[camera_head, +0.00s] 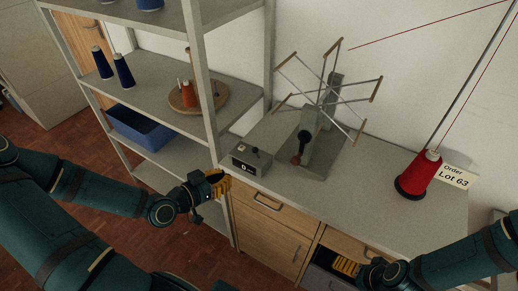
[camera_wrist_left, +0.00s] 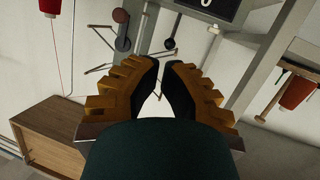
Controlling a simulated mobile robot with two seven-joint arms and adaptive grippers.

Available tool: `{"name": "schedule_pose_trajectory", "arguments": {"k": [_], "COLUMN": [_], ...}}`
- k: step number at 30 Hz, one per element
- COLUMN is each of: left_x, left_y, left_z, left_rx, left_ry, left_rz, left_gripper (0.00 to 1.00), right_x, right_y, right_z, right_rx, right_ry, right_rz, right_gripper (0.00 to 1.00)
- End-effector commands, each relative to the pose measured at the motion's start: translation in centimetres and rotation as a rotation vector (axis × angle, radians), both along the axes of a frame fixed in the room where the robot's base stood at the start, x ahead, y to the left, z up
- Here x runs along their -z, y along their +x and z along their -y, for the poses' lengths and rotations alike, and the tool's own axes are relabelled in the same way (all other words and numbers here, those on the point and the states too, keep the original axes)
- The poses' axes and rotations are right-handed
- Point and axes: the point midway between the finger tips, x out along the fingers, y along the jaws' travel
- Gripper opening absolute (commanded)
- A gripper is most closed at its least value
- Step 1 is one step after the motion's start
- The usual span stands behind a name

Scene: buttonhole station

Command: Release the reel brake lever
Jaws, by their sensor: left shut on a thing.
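The reel (camera_head: 325,95) stands at the back of the counter, with thin spokes and wooden end bars. At its base are a dark ball (camera_head: 304,136) and a reddish-brown knob (camera_head: 296,160); I cannot tell which belongs to the brake lever. Both also show in the left wrist view, the dark ball (camera_wrist_left: 123,44) below the brown knob (camera_wrist_left: 120,15). My left gripper (camera_head: 222,183) is in front of the counter's left edge, apart from the reel. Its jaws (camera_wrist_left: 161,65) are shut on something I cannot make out. My right gripper (camera_head: 343,265) is low by the open drawer; its jaw opening is unclear.
A counter box (camera_head: 251,158) with a small knob sits at the counter's left edge, close to my left gripper. A red thread cone (camera_head: 421,174) stands on the right by a Lot 63 card (camera_head: 453,176). Shelves (camera_head: 165,100) with spools stand left. The front middle counter is clear.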

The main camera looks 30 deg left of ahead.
Motion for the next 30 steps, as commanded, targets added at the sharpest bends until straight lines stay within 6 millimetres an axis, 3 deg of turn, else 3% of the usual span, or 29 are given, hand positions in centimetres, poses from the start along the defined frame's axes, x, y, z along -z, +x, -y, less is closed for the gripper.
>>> {"name": "schedule_pose_trajectory", "arguments": {"k": [7,20,30], "left_x": [-2.3,-2.5,-1.7], "left_y": [-1.2,-1.3,0.1], "left_z": [-2.1,-2.3,-2.0], "left_rx": [-0.019,-0.019,-0.019], "left_ry": [0.079,0.088,0.092], "left_rz": [0.086,0.097,0.098], "left_gripper": [0.0,0.0,0.0], "right_x": [-0.6,-0.6,2.5], "right_y": [0.0,0.0,0.1], "right_z": [0.0,0.0,-0.1], "right_rx": [0.0,0.001,0.001], "right_ry": [0.001,0.001,-0.004], "right_rz": [0.001,0.001,0.0], "right_gripper": [1.0,1.0,1.0]}}
